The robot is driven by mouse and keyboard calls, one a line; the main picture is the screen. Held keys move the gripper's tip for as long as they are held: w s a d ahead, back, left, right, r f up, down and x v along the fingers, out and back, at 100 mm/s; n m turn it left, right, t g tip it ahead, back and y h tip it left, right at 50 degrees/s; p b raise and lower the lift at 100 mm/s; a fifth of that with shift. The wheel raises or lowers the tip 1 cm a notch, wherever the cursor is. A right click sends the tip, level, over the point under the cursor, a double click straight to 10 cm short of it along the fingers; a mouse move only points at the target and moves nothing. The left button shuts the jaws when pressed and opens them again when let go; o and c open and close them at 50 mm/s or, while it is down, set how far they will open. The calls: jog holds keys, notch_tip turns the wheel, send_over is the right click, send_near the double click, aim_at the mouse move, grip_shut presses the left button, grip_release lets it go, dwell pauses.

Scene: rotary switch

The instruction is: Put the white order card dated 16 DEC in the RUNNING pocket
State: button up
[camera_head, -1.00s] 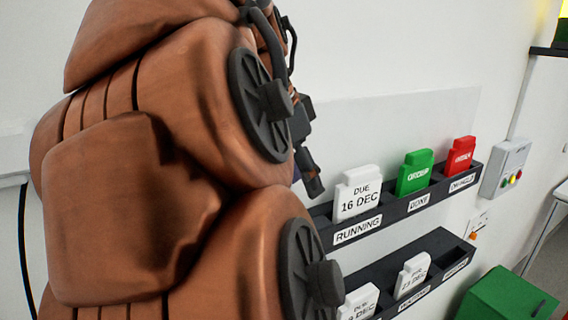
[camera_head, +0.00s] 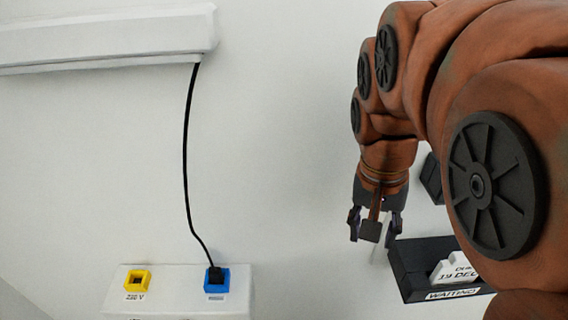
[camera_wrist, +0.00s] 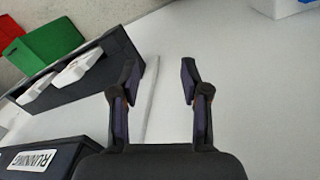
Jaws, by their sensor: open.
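My gripper (camera_head: 373,226) hangs below my wrist in the head view, left of the rack with the WAITING label (camera_head: 452,293). In the wrist view my gripper (camera_wrist: 160,80) is open, with nothing between its fingers. The upper rack with the RUNNING label (camera_wrist: 37,160) is at the lower left of the wrist view. The card dated 16 DEC cannot be made out in the current views. A white card reading 19 DEC (camera_head: 458,268) stands in the WAITING pocket, partly behind my arm. Two white cards (camera_wrist: 75,70) show in the lower rack in the wrist view.
A white socket box (camera_head: 180,290) with yellow and blue sockets is at the lower left, a black cable (camera_head: 187,160) running up to a white fixture (camera_head: 110,40). Green (camera_wrist: 45,42) and red (camera_wrist: 8,30) objects lie beyond the rack.

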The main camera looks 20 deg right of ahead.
jog(key=s+a+f+n+g+y, duration=0.1)
jog(key=s+a+f+n, duration=0.5)
jog(key=f, duration=0.4)
jog(key=shift+a+n, duration=0.5)
jog(key=shift+n, duration=0.4)
jog(key=shift+f, duration=0.15)
jog(key=shift+f+b, duration=0.85)
jog(key=shift+b, duration=0.1)
